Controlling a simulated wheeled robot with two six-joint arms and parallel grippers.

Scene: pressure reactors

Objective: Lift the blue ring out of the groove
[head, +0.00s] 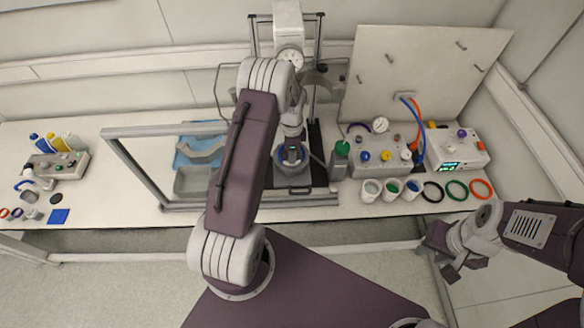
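A blue ring (281,160) shows at the top of the reactor vessel on the dark stand in the middle of the bench. The groove itself is too small to make out. My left gripper (291,145) points down right over the ring and hides part of it. Its fingers are too small and overlapped to tell whether they are open, or whether they touch the ring. My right gripper (447,256) is open and empty, in front of the bench at the right, well away from the ring.
Cups (371,190), a green-capped bottle (340,158) and a control box (376,158) stand near the reactor. A grey frame (140,178) stands left of it, beside a grey tray (191,181).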

